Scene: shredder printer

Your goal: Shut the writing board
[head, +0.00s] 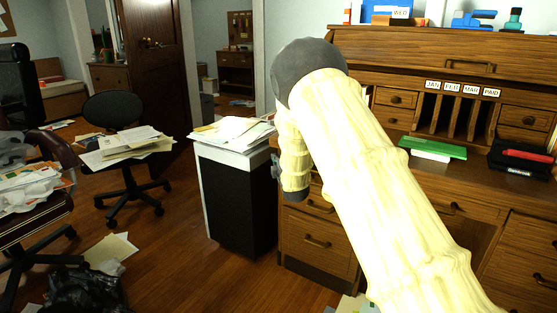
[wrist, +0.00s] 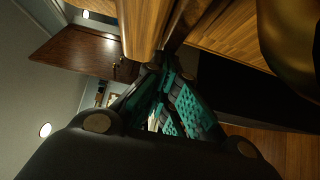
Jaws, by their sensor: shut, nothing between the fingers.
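The desk (head: 318,243) is wooden, with a roll top, pigeonholes and drawers, and stands at the right of the head view. My arm crosses in front of it and hides much of its left front. A pale wooden edge, perhaps the writing board (wrist: 143,28), shows at the top of the wrist view; I cannot tell how far out it is. My gripper (wrist: 160,72) is shut and empty, its teal-padded fingers together. Its tips are close to that wooden edge; contact is unclear. Only a grey bit of the gripper shows in the head view (head: 275,167), beside the desk's left front.
A black cabinet with a white top (head: 240,200) and loose papers stands just left of the desk. An office chair (head: 126,160) with papers and a black bag (head: 87,290) are farther left. A green book (head: 433,147) lies on the desk. Some wooden floor between is clear.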

